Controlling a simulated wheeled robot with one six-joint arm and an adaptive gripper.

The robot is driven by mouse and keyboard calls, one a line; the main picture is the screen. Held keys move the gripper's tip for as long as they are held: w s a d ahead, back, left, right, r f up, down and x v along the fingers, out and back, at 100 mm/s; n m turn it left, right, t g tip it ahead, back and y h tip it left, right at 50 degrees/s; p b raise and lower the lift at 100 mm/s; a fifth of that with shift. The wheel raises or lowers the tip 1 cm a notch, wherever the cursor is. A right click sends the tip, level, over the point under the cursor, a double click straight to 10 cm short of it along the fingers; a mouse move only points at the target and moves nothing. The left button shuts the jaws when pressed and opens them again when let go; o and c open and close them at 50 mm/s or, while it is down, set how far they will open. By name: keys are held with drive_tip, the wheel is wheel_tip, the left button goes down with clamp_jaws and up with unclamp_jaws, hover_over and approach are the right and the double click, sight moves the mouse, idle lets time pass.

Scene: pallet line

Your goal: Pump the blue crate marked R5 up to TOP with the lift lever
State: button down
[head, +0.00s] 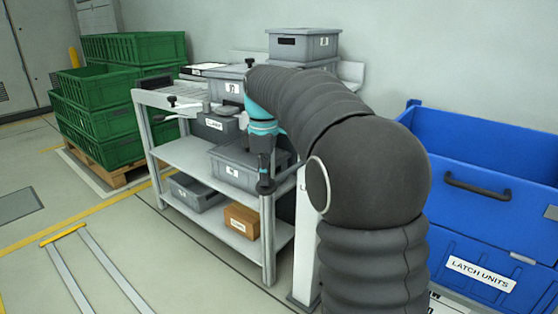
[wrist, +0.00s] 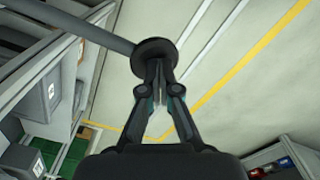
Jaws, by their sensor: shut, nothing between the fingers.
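A large blue crate (head: 480,225) stands at the right in the head view, with a dark handle and a label reading LATCH UNITS. I see no R5 or TOP mark. My gripper (head: 265,187) points down in front of the grey shelf cart. In the wrist view my gripper (wrist: 158,85) is shut and empty. A grey rod with a dark round knob (wrist: 155,47), which looks like the lift lever, lies at its fingertips. I cannot tell whether they touch. In the head view I cannot make out the lever; my arm covers part of that area.
The shelf cart (head: 200,160) holds grey bins and a brown box (head: 241,220). A white post (head: 306,240) stands between cart and blue crate, partly behind my arm. Green crates (head: 105,115) are stacked on a pallet at the left.

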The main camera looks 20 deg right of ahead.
sight(265, 188)
drive_tip(key=shift+f, duration=0.1)
drive_tip(key=shift+f+b, duration=0.4)
drive_tip(key=shift+f, duration=0.5)
drive_tip(key=shift+f+b, duration=0.35)
drive_tip(key=shift+f, duration=0.55)
drive_tip(key=r+p, duration=0.1)
drive_tip(key=r, duration=0.1)
drive_tip(key=r+p, duration=0.1)
drive_tip(key=p, duration=0.1)
drive_tip(key=r+p, duration=0.2)
drive_tip(key=shift+w+d+r, duration=0.15)
drive_tip(key=shift+d+r, duration=0.15)
drive_tip(key=shift+w+d+r, duration=0.1)
drive_tip(key=shift+r, duration=1.15)
drive_tip(key=shift+w+d+r, duration=0.1)
drive_tip(key=shift+r, duration=1.15)
drive_tip(key=shift+f, duration=0.15)
